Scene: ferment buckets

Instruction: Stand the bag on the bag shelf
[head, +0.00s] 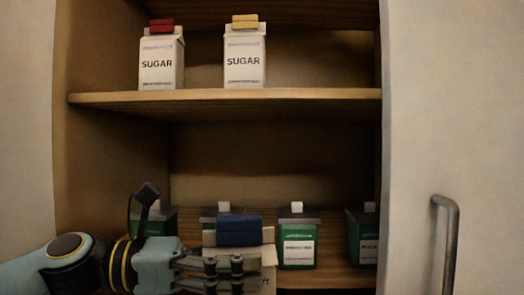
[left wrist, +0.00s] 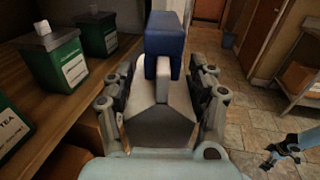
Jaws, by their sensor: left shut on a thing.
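My left gripper (head: 238,270) is shut on a pale bag (head: 268,262) with a blue clip (head: 238,231) across its top. In the head view the bag is upright in front of the lower shelf, its front and label mostly hidden by my fingers. In the left wrist view the bag (left wrist: 160,125) sits between both fingers, its blue clip (left wrist: 165,32) beyond them. Two white SUGAR bags, one with a red clip (head: 161,65) and one with a yellow clip (head: 244,60), stand on the upper shelf (head: 310,95). My right gripper (left wrist: 283,152) shows small in the left wrist view; its opening is unclear.
Several green tins with dark lids, such as this one (head: 298,240), stand on the lower shelf (head: 335,274) behind the bag. The upper shelf is clear right of the yellow-clipped bag. A pale door with a metal handle (head: 450,235) is at right. Tiled floor (left wrist: 235,115) lies beyond my gripper.

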